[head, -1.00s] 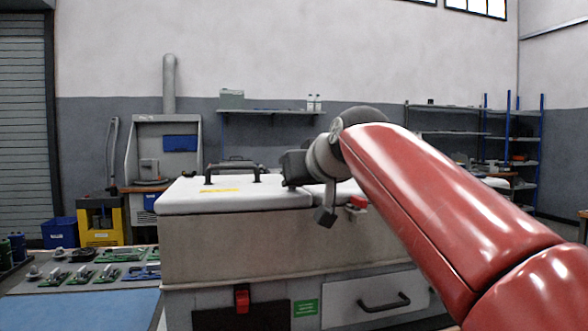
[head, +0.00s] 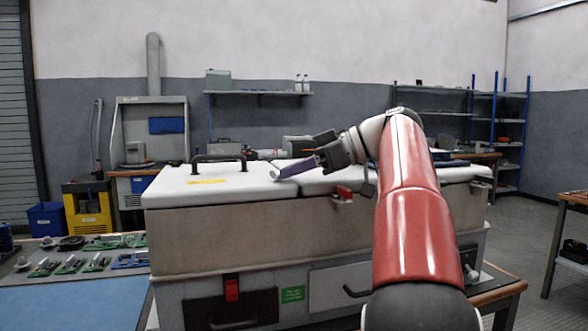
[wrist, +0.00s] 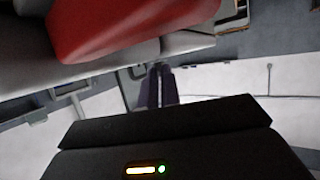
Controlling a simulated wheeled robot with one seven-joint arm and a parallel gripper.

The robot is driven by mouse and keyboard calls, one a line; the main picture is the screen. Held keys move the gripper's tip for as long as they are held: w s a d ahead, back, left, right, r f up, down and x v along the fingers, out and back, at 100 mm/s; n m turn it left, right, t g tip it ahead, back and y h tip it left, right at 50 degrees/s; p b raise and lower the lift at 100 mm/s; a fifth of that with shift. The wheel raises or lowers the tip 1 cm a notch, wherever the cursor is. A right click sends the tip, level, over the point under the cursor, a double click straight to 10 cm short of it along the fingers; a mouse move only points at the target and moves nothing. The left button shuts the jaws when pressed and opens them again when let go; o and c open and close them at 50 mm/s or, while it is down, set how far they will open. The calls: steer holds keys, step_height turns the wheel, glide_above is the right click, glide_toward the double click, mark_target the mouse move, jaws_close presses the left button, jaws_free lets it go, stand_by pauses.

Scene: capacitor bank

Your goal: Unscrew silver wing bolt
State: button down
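I cannot make out the silver wing bolt for certain in either view. A small pale fitting (head: 470,273) shows low at the right end of the large grey cabinet (head: 240,240); it is too small to identify. My gripper (head: 278,174) is above the cabinet's white lid (head: 165,193), pointing left. Its purple fingers lie close together, with nothing seen between them. In the wrist view the dark fingers of my gripper (wrist: 156,68) also lie side by side. Whether the tips touch the lid cannot be told.
A black handle (head: 218,158) stands on the lid, left of my gripper. A red latch (head: 343,192) is on its front edge, and another red latch (head: 231,289) is lower down. Parts lie on the left bench (head: 70,300). Free floor shows at right.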

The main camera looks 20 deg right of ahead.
steer(key=shift+w+d+f+n+g+y, duration=0.15)
steer(key=shift+w+n+g+y, duration=0.1)
steer(key=shift+n+g, duration=0.3)
steer(key=shift+w+d+f+n+g+y, duration=0.15)
steer(key=shift+n+g+y, duration=0.1)
steer(key=shift+n+g, duration=0.3)
steer(key=shift+a+g, duration=0.15)
steer(key=shift+g, duration=0.35)
steer(key=c, duration=1.6)
jaws_free()
steer(key=shift+a, duration=0.1)
steer(key=shift+r, duration=0.2)
